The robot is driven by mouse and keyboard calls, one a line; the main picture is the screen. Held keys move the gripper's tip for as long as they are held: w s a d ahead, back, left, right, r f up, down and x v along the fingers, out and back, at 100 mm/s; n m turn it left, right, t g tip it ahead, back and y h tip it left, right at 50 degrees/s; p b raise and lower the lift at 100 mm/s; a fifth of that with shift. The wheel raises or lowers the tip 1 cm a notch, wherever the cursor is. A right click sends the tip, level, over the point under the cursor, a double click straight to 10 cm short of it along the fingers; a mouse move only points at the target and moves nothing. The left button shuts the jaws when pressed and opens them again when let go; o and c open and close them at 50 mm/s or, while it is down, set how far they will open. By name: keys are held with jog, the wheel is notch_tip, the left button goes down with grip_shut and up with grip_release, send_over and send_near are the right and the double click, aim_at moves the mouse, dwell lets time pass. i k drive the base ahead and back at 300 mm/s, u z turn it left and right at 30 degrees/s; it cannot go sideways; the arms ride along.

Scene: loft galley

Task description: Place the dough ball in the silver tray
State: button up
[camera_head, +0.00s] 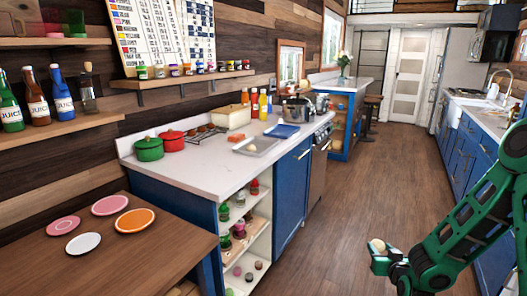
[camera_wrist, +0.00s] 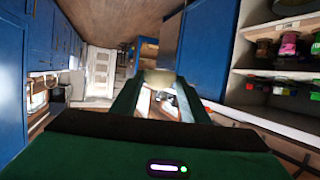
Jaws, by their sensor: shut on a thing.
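The dough ball (camera_head: 377,244) is pale and round. My green gripper (camera_head: 379,256) is shut on it and holds it over the wooden floor, low at the right of the head view. In the wrist view the dough ball (camera_wrist: 160,77) shows between the two fingertips of my gripper (camera_wrist: 158,90). The silver tray (camera_head: 264,148) lies flat on the white counter, well to the left of and beyond my gripper. A small pale thing seems to lie in the tray, too small to make out.
The white counter (camera_head: 190,166) also bears red and green pots (camera_head: 172,141), a blue tray (camera_head: 281,130), a cream bin (camera_head: 230,117) and a large pot (camera_head: 297,109). Open shelves (camera_head: 244,228) face the aisle. A wooden table (camera_head: 110,262) with plates stands front left. The floor is clear.

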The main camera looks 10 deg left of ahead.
aim_at(261, 144)
jog(key=z, duration=0.05)
jog(key=i, duration=1)
jog(key=u, duration=0.05)
